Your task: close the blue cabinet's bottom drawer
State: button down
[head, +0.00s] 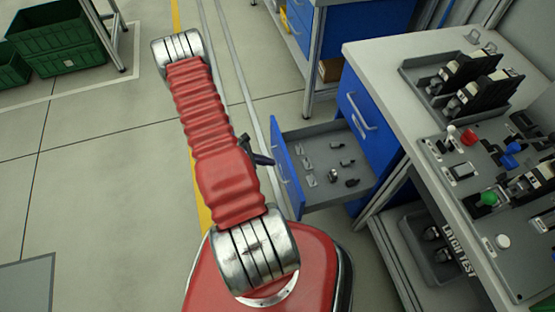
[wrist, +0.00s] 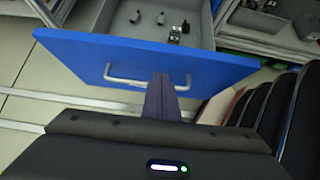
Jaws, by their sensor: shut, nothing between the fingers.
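The blue cabinet (head: 384,141) stands under the bench at the right. Its bottom drawer (head: 287,172) is pulled out toward the left, with small dark and metal parts on its grey floor. The drawer's blue front (wrist: 75,57) spans the wrist view, with a pale bar handle (wrist: 117,79) on it. My gripper (head: 262,159) is at the outer side of that front in the head view, partly hidden by my arm. In the wrist view my gripper (wrist: 165,84) is shut and empty, its tips overlapping the handle's right part. I cannot tell whether they touch.
The drawer above, with a silver handle (head: 361,112), is closed. A grey bench top (head: 400,52) carries trays and a control panel (head: 480,215). Another blue cabinet (head: 350,35) stands behind. Green crates (head: 60,45) are at far left. Floor left of the drawer is open.

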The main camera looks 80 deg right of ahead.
aim_at(285, 161)
jog(key=shift+s+d, duration=0.5)
jog(key=shift+s, duration=0.35)
jog(key=shift+s+d, duration=0.5)
jog(key=shift+s, duration=0.3)
jog(key=shift+s, duration=0.1)
